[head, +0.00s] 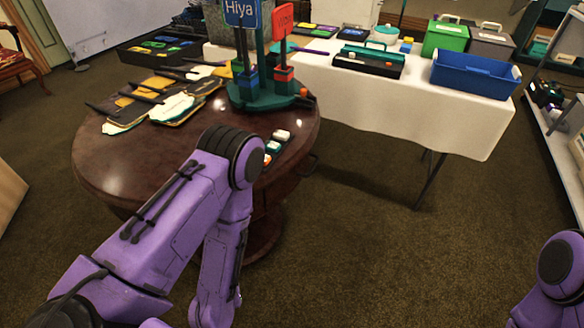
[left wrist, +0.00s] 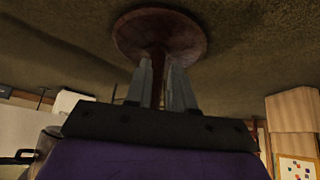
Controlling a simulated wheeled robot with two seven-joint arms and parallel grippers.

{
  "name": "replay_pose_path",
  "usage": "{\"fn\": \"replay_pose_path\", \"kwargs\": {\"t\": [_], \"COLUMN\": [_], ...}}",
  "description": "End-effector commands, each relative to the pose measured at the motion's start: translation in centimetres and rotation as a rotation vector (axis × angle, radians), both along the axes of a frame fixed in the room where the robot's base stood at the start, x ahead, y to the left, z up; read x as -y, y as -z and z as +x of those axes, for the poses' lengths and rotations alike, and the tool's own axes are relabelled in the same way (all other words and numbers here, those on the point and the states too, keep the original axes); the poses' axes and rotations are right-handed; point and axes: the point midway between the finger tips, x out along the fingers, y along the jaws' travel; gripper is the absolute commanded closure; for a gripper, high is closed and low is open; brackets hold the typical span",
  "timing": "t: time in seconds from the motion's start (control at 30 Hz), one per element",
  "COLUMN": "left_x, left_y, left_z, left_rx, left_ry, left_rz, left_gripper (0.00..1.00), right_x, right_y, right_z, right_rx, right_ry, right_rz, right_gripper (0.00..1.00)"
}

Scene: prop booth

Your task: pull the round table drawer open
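The round table (head: 110,165) is dark, glossy wood and stands at the left in the head view, on a central pedestal. My left arm crosses in front of its near edge and hides part of it. No drawer front or handle can be made out. In the left wrist view a round dark-wood base (left wrist: 160,35) and a post appear beyond my left gripper (left wrist: 160,72). Its two grey fingers are apart, with the post showing between them. The left gripper is hidden in the head view. My right gripper is out of view; only part of the right arm shows.
On the round table lie several paddles (head: 175,108), a teal stand with signs (head: 265,95) and small blocks (head: 273,146). A white-clothed table (head: 440,120) behind holds cases and a blue bin (head: 475,75). Shelves (head: 560,140) stand at right. Carpet between is clear.

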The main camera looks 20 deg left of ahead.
Motion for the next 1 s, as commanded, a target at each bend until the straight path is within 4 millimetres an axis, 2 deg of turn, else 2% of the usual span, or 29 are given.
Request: {"fn": "replay_pose_path", "kwargs": {"t": [0.03,0.07,0.1,0.13,0.2,0.3,0.4,0.5,0.8,1.0], "left_x": [0.8,1.5,2.8,3.9,6.8,10.7,12.8,12.9,10.7,10.0], "left_y": [0.8,0.6,-0.4,-1.4,-4.5,-9.3,-12.4,-13.6,-14.9,-15.4], "left_z": [5.1,8.5,13.1,16.2,22.3,27.4,29.4,30.6,36.6,39.0], "left_rx": [0.164,0.283,0.455,0.582,0.869,1.2,1.382,1.429,1.424,1.42], "left_ry": [-0.003,-0.011,-0.025,-0.038,-0.072,-0.125,-0.164,-0.179,-0.181,-0.177], "left_rz": [0.001,-0.004,-0.023,-0.046,-0.124,-0.262,-0.361,-0.388,-0.383,-0.383], "left_gripper": [0.77,0.77,0.77,0.77,0.77,0.77,0.77,0.77,0.77,0.77], "right_x": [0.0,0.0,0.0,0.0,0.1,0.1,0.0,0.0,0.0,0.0], "right_y": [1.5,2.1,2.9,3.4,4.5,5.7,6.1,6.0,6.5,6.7], "right_z": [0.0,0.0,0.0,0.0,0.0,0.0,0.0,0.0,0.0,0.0], "right_rx": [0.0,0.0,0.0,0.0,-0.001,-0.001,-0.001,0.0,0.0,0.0], "right_ry": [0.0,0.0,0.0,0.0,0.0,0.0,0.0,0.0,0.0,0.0], "right_rz": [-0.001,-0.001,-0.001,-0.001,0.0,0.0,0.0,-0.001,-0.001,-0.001], "right_gripper": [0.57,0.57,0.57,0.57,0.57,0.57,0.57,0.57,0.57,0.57]}}
